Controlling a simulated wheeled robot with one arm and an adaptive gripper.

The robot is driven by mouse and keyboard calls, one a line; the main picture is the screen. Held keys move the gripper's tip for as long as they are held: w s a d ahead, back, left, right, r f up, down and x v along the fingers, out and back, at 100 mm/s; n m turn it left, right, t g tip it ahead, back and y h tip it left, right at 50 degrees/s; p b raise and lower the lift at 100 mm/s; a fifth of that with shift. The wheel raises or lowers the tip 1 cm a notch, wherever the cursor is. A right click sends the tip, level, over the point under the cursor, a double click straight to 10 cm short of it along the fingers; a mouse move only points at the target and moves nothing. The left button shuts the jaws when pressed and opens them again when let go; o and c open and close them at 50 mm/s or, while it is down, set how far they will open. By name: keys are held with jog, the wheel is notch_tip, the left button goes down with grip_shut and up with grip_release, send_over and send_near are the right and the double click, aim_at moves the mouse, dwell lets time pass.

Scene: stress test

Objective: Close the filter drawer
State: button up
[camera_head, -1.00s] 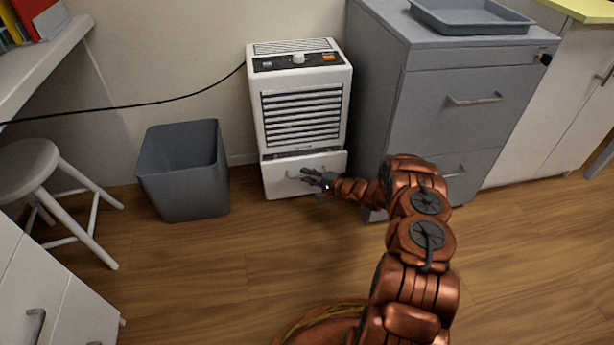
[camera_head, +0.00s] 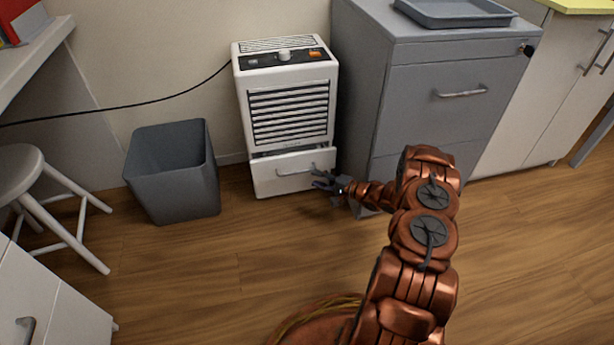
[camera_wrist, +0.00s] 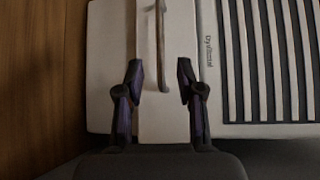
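The filter drawer (camera_head: 280,183) is the white front at the bottom of a white louvred unit (camera_head: 286,90). It stands out a little from the unit, with a dark gap along its top edge. Its bar handle (camera_head: 296,172) also shows in the wrist view (camera_wrist: 160,45), where the picture is turned sideways. My gripper (camera_head: 322,181) is low at the right end of the drawer front. In the wrist view my gripper (camera_wrist: 160,76) has its two fingers apart, with the handle's near end between them. I cannot tell whether they touch the drawer.
A grey cabinet (camera_head: 440,100) stands close on the right, beside my forearm. A grey bin (camera_head: 172,180) stands to the left, and a stool (camera_head: 22,170) farther left. A black cord (camera_head: 130,104) runs along the wall to the unit. The wooden floor in front is clear.

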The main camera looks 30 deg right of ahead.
jog(key=shift+v, duration=1.4)
